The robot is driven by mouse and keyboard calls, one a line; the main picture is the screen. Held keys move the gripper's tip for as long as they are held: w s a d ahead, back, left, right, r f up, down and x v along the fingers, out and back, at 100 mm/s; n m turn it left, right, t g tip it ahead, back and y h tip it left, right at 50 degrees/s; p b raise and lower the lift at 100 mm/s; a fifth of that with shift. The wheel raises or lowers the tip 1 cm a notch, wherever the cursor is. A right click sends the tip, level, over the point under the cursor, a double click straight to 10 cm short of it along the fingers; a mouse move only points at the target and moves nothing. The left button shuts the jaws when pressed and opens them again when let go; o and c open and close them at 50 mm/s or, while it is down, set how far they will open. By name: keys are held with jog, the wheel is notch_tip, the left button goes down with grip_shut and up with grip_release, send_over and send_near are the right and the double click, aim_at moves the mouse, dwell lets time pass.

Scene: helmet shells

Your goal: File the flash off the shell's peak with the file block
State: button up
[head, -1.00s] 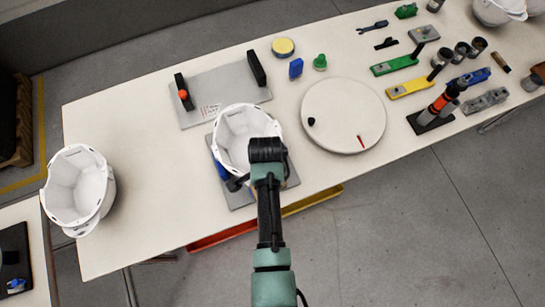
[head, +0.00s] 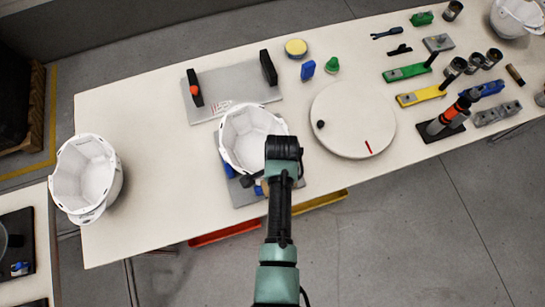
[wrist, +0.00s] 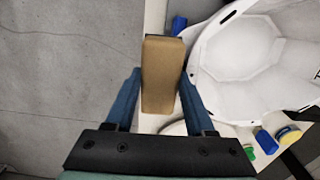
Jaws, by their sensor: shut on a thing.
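A white helmet shell (head: 240,140) sits open side up over a grey plate (head: 245,196) at the table's front edge. The shell also shows on the right of the wrist view (wrist: 245,50). My gripper (wrist: 160,85) is shut on a tan block, which I take for the file block (wrist: 160,60). The block stands out between the blue fingers, beside the shell's lower rim. In the head view my wrist hides most of the block and the shell's right edge. I cannot tell whether block and shell touch, and I cannot make out the flash.
A round turntable (head: 350,115) stands right of the shell, and a grey board with black uprights (head: 230,92) behind it. Another white shell (head: 84,182) is at the left. Several tools and coloured blocks crowd the right end.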

jog(key=shift+d, duration=0.2)
jog(key=shift+s+a+f+p, duration=0.1)
jog(key=shift+s+a+p, duration=0.1)
jog(key=shift+a, duration=0.45)
jog(key=shift+s+a+r+p, duration=0.1)
jog(key=shift+s+a+p, duration=0.15)
jog(key=shift+a, duration=0.35)
jog(key=shift+s+a+f+p, duration=0.1)
jog(key=shift+s+a+p, duration=0.1)
jog(key=shift+a, duration=0.45)
jog(key=shift+d, duration=0.1)
jog(key=shift+w+d, duration=0.35)
jog(key=shift+d, duration=0.55)
notch_tip(320, 180, up, 3)
jog(key=p, duration=0.2)
jog(key=shift+p, duration=0.35)
jog(key=shift+r+p, duration=0.4)
jog(key=shift+r, duration=2.05)
